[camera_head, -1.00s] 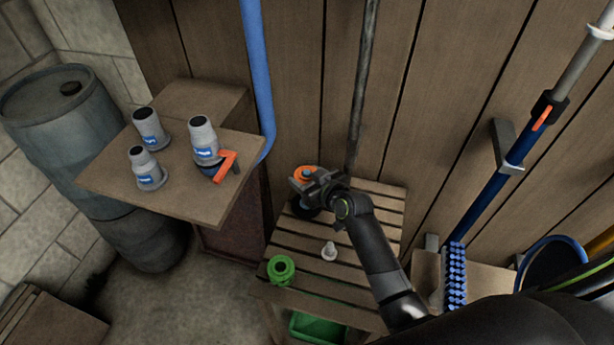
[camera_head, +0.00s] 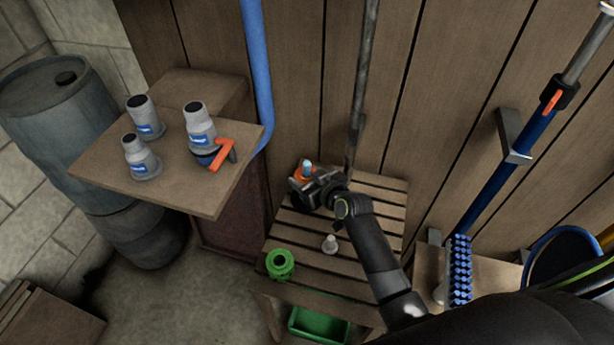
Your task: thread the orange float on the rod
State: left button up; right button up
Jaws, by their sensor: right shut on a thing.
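The orange float (camera_head: 299,173) is at the back left of the slatted wooden table (camera_head: 375,207). My right gripper (camera_head: 306,181) is shut on it, and the jaws hide much of its side. The pale blue tip of the rod (camera_head: 308,165) pokes up at the middle of the float, so the float appears to be around the rod. The rest of the rod is hidden by the float and gripper. My left gripper is not in view.
A green ring-shaped piece (camera_head: 280,264) and a small white fitting (camera_head: 330,244) stand on the slatted table. A green bin (camera_head: 318,326) is below. A wooden shelf (camera_head: 190,195) at left holds grey fittings (camera_head: 199,122). A blue pipe (camera_head: 257,70) runs down the wall.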

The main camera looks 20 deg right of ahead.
jog(key=shift+f, duration=0.3)
jog(key=shift+f+b, duration=0.2)
jog(key=shift+b, duration=0.15)
jog(key=shift+f+b, duration=1.15)
jog(key=shift+f, duration=0.2)
jog(key=o, duration=1.5)
jog(key=shift+c, duration=0.2)
